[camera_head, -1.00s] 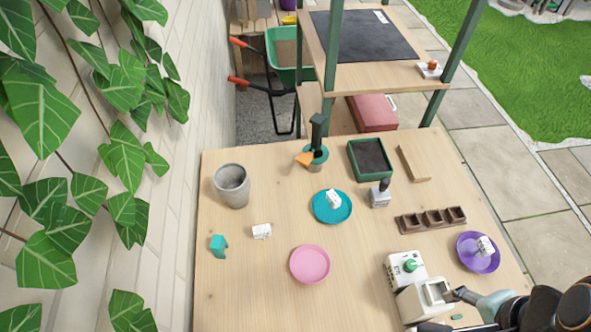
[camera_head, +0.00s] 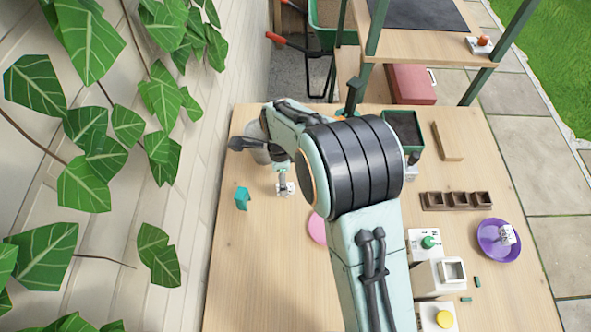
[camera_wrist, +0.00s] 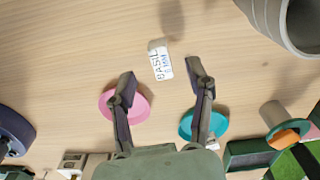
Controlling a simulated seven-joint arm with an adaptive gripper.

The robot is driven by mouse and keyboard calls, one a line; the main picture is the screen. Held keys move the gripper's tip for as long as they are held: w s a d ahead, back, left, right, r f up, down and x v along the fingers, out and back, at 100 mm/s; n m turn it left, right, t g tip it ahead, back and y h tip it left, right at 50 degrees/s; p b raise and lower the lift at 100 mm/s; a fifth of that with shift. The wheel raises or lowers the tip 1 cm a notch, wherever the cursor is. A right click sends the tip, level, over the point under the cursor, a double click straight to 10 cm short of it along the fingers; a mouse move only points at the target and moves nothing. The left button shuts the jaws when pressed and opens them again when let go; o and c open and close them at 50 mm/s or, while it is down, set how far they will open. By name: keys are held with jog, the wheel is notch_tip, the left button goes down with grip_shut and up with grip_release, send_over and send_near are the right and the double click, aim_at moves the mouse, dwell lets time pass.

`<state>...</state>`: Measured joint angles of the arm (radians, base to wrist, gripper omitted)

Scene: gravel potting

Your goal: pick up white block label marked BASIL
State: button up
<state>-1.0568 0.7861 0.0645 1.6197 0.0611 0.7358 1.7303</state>
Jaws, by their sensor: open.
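The white block label marked BASIL (camera_wrist: 162,65) lies on the bare wood table, its lettered face toward the wrist camera. In the head view this small white block (camera_head: 289,189) is partly covered by my gripper (camera_head: 283,174). In the wrist view my gripper (camera_wrist: 161,78) is open, with its two dark fingers spread apart. The block shows between and just beyond the fingertips, and nothing is held. Another white block (camera_head: 508,234) sits on a purple saucer (camera_head: 485,244) at the right.
A grey pot (camera_wrist: 283,24) stands close by the block. A pink saucer (camera_wrist: 141,106) and a teal saucer (camera_wrist: 217,124) lie behind the fingers. A small teal object (camera_head: 242,198) is left of the block. My arm hides the table's middle. The front left table is clear.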

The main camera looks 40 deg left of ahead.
notch_tip(320, 180, down, 6)
dwell(0.4)
grip_shut()
